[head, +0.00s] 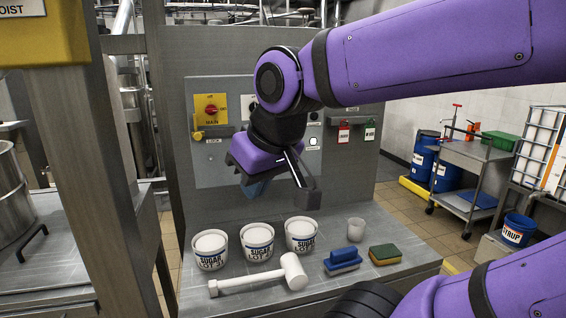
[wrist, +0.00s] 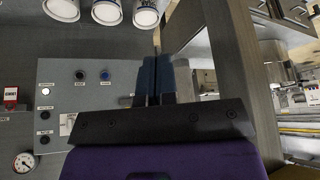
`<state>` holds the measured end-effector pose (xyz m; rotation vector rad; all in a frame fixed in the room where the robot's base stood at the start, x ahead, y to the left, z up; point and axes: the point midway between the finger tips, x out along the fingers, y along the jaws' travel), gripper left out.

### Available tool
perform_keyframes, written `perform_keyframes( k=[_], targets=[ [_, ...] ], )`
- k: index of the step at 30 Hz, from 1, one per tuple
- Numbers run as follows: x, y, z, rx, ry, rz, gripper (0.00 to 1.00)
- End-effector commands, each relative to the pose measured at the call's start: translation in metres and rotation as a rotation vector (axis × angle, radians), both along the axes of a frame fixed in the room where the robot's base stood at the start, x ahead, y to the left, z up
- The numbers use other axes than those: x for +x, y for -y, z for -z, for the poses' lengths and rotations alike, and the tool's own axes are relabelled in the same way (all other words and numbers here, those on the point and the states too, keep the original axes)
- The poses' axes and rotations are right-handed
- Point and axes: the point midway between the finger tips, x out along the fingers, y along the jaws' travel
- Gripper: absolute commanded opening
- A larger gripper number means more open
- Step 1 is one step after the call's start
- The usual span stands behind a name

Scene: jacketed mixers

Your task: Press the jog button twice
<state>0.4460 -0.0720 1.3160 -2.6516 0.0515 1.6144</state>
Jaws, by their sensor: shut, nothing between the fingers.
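The grey control panel (head: 209,165) stands upright behind the bench, partly hidden by my arm and gripper. In the wrist view the panel (wrist: 62,68) shows a lit white button (wrist: 46,91), a dark button (wrist: 80,76), a blue button (wrist: 104,75) and two black buttons below the white one. Their labels are too small to read, so I cannot tell which is the jog button. My gripper (head: 256,188) is in front of the panel, above the bench and clear of the tubs. Its blue fingers (wrist: 157,65) are together and empty, with no button visibly touched.
Three sugar tubs (head: 257,240), a white mallet (head: 262,278), a blue brush (head: 342,262), a sponge (head: 384,254) and a cup (head: 356,229) stand or lie on the bench below. A red-yellow switch (head: 211,110) is left on the panel. A steel post stands at left.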

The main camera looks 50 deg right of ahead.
Motion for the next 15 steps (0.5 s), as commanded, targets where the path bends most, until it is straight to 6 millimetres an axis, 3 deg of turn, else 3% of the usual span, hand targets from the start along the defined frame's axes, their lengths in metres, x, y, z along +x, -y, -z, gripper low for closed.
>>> perform_keyframes(
  k=[8, 15],
  targets=[
    [0.089, 0.044, 0.019, 0.061, 0.073, 0.277, 0.00],
    [0.157, 0.122, 0.053, 0.133, 0.172, 0.560, 0.00]
  ],
)
